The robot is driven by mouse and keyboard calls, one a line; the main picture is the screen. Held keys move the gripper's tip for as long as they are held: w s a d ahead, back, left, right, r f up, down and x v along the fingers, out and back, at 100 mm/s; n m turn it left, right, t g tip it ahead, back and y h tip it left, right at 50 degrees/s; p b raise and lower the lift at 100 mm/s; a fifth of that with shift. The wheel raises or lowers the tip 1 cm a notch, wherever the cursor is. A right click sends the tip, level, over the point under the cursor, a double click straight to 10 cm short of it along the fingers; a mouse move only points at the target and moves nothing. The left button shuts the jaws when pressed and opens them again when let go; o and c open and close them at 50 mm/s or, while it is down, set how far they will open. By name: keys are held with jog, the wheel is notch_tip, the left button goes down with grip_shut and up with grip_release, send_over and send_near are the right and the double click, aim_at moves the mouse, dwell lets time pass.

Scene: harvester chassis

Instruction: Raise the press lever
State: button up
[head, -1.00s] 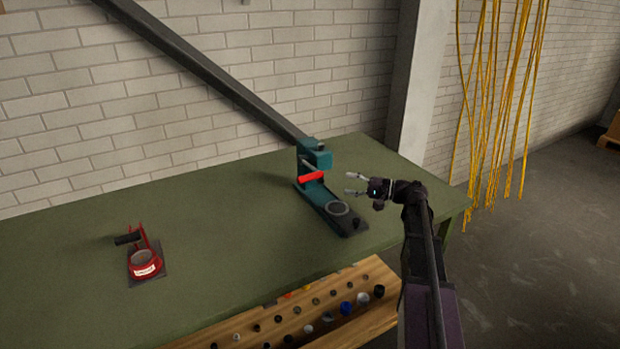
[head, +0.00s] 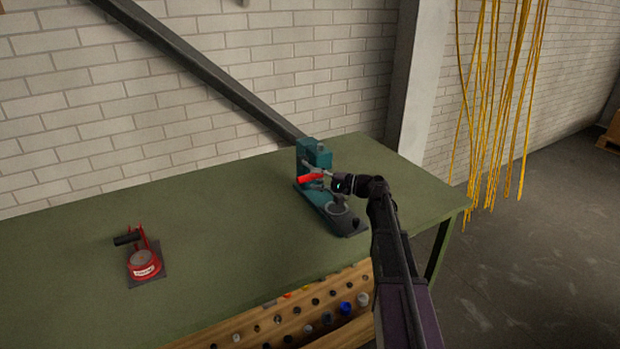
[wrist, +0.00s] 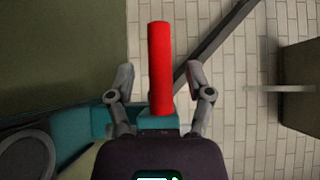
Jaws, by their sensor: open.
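The teal press (head: 312,157) stands on the green workbench near its right end. Its lever has a red handle (head: 309,178) that sticks out to the left at about mid-height. My gripper (head: 316,175) is at the lever, and its fingers partly overlap the handle in the head view. In the wrist view the red handle (wrist: 160,66) lies between the two open fingers of my gripper (wrist: 160,80), with a gap on both sides. The lever's inner end is partly hidden by my gripper.
A red device with a black handle (head: 144,262) stands at the left on the green workbench (head: 215,215). A wooden rack (head: 285,318) with several small parts is at the bench's front. A dark diagonal beam (head: 195,65) runs behind. Yellow cables (head: 490,100) hang at the right.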

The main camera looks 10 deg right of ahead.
jog(key=shift+x, duration=1.6)
grip_shut()
jog(key=shift+d, duration=0.45)
jog(key=shift+a, duration=0.3)
jog(key=shift+d+r, duration=0.1)
jog(key=shift+r, duration=0.05)
